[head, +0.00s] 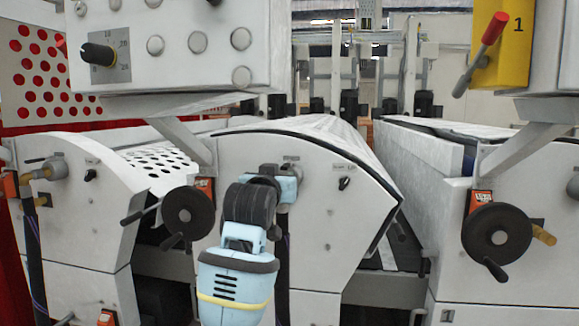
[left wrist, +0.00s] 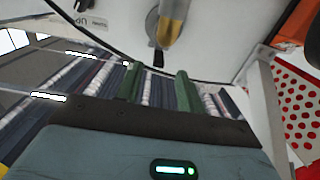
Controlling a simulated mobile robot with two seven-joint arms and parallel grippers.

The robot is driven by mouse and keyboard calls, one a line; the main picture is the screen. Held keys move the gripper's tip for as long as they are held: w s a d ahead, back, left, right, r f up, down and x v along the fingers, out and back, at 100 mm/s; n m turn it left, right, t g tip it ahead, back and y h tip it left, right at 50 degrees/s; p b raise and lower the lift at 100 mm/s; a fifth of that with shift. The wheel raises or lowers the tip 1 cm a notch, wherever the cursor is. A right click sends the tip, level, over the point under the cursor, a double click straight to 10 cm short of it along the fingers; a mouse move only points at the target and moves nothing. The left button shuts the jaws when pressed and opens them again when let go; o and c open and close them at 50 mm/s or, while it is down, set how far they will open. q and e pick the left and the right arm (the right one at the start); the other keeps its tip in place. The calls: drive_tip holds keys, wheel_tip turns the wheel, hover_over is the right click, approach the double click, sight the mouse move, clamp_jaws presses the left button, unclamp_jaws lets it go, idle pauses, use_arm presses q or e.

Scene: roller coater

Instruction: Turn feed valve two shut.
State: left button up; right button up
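My left arm rises from the bottom of the head view, and its gripper (head: 276,178) is at the front panel of the middle machine. The grey body of a valve (head: 291,190) shows just right of the gripper there; its handle is hidden. In the left wrist view the two green fingers (left wrist: 158,76) stand apart with nothing clamped between them. A brass-coloured valve part (left wrist: 173,28) with a dark lower end lies just beyond the fingertips, near the gap. I cannot tell whether they touch. No number shows on this valve. My right gripper is not in view.
A similar valve (head: 55,168) sits on the left machine. Black handwheels (head: 190,219) and (head: 497,240) stick out from the machines. A grey control box (head: 175,50) overhangs at upper left. A yellow plate marked 1 (head: 505,45) with a red-handled lever (head: 490,35) is at upper right.

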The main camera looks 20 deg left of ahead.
sight(283, 167)
use_arm(q)
drive_tip(key=shift+w+a+r, duration=0.1)
drive_tip(key=shift+w+r, duration=0.05)
drive_tip(key=shift+r, duration=0.35)
drive_tip(key=shift+w, duration=0.4)
drive_tip(key=shift+r, duration=0.1)
drive_tip(key=shift+x, duration=3.65)
clamp_jaws()
